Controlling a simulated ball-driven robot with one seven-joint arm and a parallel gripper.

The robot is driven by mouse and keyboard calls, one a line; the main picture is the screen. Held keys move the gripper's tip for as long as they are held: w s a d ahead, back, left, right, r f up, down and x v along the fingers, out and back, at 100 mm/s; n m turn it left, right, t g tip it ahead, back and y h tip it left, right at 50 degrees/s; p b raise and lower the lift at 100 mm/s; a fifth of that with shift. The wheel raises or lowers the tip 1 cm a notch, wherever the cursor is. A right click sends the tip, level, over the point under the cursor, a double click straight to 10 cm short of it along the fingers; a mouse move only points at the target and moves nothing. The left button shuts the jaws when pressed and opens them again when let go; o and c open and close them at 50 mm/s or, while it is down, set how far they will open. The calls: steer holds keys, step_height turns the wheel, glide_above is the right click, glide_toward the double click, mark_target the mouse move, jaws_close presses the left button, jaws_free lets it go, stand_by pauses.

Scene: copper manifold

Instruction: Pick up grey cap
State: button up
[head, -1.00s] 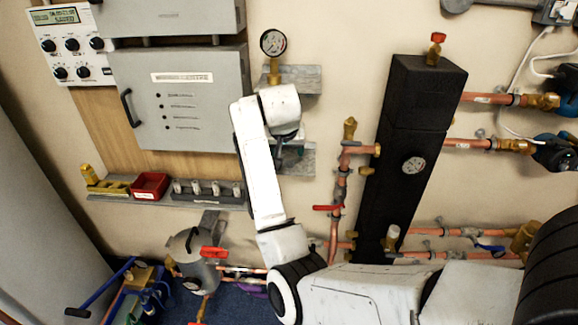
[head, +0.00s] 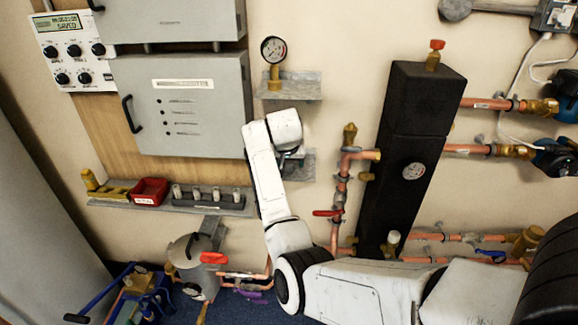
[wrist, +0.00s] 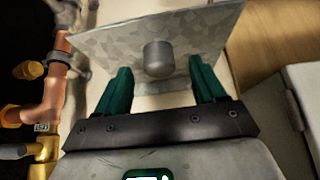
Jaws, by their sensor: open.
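The grey cap (wrist: 158,58) is a short, smooth cylinder in the wrist view. It stands on a galvanised metal shelf (wrist: 95,48), between the lines of my two green fingers. My gripper (wrist: 162,82) is open and empty, with one finger to each side of the cap and the cap a little beyond or level with the tips; I cannot tell the exact depth. In the head view my gripper (head: 291,160) is at the lower small shelf (head: 306,165), partly hidden by my wrist, and the cap cannot be made out there.
A pressure gauge (head: 274,50) stands on the upper shelf (head: 300,88) above my wrist. Copper pipes (head: 343,180) and a black column (head: 420,110) are close on the right. A grey cabinet (head: 190,105) is on the left. A rack (head: 215,203) with several small fittings is lower left.

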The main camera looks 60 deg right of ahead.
steer(key=shift+w+d+f, duration=0.15)
steer(key=shift+d+f, duration=0.1)
steer(key=shift+f, duration=0.2)
steer(key=c, duration=1.1)
steer(key=shift+c, duration=0.2)
steer(key=shift+r, duration=0.1)
